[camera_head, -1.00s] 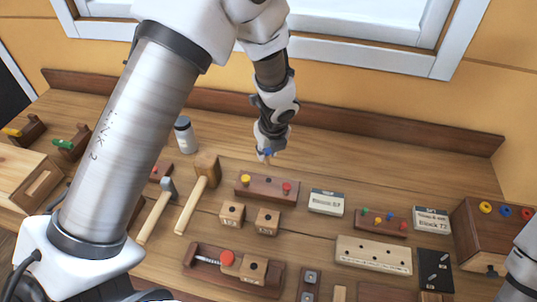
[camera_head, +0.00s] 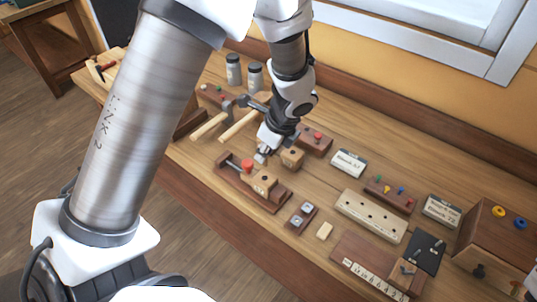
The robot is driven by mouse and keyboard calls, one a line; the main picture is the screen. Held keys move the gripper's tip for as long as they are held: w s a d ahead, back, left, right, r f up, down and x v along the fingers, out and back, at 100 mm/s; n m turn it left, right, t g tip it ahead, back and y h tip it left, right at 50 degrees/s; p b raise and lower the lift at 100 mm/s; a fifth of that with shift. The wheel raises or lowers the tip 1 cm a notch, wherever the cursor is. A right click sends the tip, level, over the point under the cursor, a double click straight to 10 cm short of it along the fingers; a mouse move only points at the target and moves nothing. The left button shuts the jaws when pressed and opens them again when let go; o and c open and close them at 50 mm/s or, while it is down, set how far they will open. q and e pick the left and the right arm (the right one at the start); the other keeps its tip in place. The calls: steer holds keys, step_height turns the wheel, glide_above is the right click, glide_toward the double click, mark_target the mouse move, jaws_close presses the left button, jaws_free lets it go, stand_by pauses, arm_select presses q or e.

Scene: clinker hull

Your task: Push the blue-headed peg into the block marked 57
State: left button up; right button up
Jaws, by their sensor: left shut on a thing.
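My left gripper (camera_head: 262,154) is shut, low over the bench just behind the clamp. The blue-headed peg cannot be made out at its fingertips now; a blue spot showed there earlier. A wooden block (camera_head: 264,184) with a hole in its top sits in the dark clamp (camera_head: 232,177) with a red knob (camera_head: 247,165), in front of the fingertips. Another wooden block (camera_head: 292,158) stands free to the right of my gripper. A third block, seen earlier, is hidden by the gripper. The block numbers are too small to read.
Two mallets or hammers (camera_head: 238,127) lie left of my gripper, with two jars (camera_head: 233,70) behind. A dark peg rack with a red peg (camera_head: 317,139) stands behind the free block. A pale holed board (camera_head: 371,215) and label cards (camera_head: 348,163) lie to the right.

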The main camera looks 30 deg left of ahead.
mark_target(265, 163)
arm_select(q)
steer(key=f+b, duration=0.5)
steer(key=shift+w+a+f, duration=0.25)
steer(key=shift+w, duration=0.1)
steer(key=shift+f+b, duration=0.25)
steer(key=shift+b, duration=0.2)
steer(key=shift+w+a+f, duration=0.15)
steer(key=shift+a, duration=0.15)
arm_select(e)
step_height(265, 163, down, 6)
steer(key=shift+w+a, duration=0.3)
steer(key=shift+a, duration=0.1)
arm_select(q)
steer(key=shift+p, duration=0.3)
arm_select(e)
steer(key=shift+r, duration=0.25)
